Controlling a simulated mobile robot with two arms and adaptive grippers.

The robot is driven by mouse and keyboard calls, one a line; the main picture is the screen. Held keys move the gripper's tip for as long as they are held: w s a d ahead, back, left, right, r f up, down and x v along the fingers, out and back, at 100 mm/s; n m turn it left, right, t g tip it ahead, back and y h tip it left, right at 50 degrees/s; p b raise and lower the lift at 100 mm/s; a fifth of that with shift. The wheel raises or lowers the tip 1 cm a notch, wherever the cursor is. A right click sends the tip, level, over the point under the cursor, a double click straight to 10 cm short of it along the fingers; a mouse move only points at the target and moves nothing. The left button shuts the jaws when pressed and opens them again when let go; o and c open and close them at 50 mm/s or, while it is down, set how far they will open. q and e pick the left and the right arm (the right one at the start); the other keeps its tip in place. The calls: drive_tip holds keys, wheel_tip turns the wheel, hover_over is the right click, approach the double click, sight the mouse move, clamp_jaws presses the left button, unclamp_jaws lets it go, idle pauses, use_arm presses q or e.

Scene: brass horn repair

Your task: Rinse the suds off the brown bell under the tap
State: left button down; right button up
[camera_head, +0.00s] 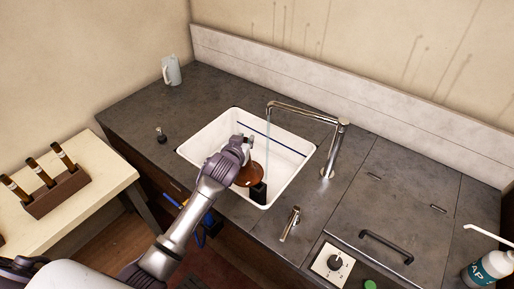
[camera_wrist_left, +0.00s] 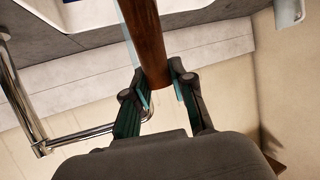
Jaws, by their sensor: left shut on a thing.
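The brown bell (camera_head: 250,174) is in the white sink (camera_head: 296,170), below the rim level as far as I can tell. My left gripper (camera_head: 245,150) is over the sink and shut on it. In the left wrist view a brown tapered part of the bell (camera_wrist_left: 147,40) stands between my left fingers (camera_wrist_left: 160,86). The chrome tap (camera_head: 335,150) arches over the sink, and a thin pale stream (camera_head: 267,130) falls from its spout close to the bell. I cannot make out suds on the bell. My right gripper is not in view.
A black block (camera_head: 258,193) sits in the sink's near corner beside the bell. A chrome lever (camera_head: 290,222) stands on the counter in front. A grey jug (camera_head: 172,70) stands at the back left. A soap bottle (camera_head: 488,269) is at the right edge. The left counter is mostly clear.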

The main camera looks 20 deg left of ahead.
use_arm(q)
drive_tip(key=shift+s+a+r+p, duration=0.1)
drive_tip(key=shift+s+r+p, duration=0.15)
drive_tip(key=shift+r+p, duration=0.25)
drive_tip(key=s+r+p, duration=0.1)
drive_tip(key=s+a+r+p, duration=0.1)
drive_tip(key=s, duration=0.1)
drive_tip(key=s+r+p, duration=0.1)
drive_tip(key=shift+s+a, duration=0.15)
drive_tip(key=shift+a, duration=0.1)
drive_tip(key=shift+r, duration=0.1)
idle(0.4)
